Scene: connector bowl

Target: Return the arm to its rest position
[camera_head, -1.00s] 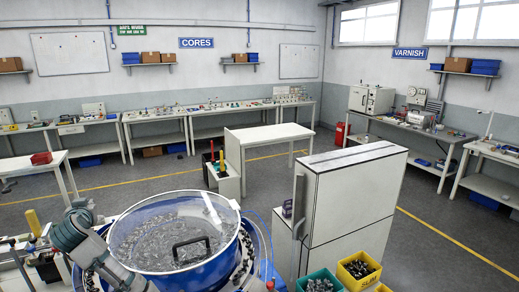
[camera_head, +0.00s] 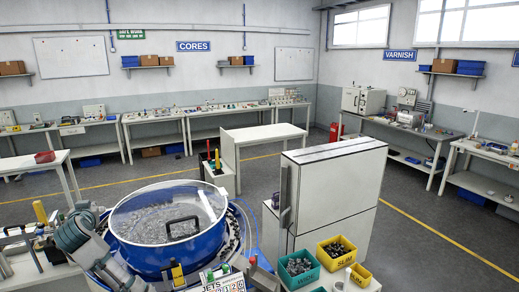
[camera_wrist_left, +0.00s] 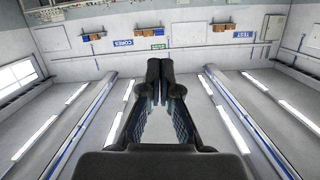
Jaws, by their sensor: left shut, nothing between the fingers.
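My left arm (camera_head: 75,238), with grey joints and pale links, stands at the lower left of the head view, beside the blue feeder bowl (camera_head: 192,252). Its small far end overlaps the left side of the bowl in the picture; whether it touches cannot be told. In the left wrist view my left gripper (camera_wrist_left: 163,88) has its dark fingertips together, with nothing held. Behind it are the upper walls and ceiling lights, upside down. My right gripper does not show in either view.
The bowl has a clear lid with a black handle (camera_head: 182,222). A white cabinet (camera_head: 335,205) stands right of it. A green bin (camera_head: 300,268) and a yellow bin (camera_head: 337,250) hold parts at the front. Open grey floor (camera_head: 440,225) lies at right.

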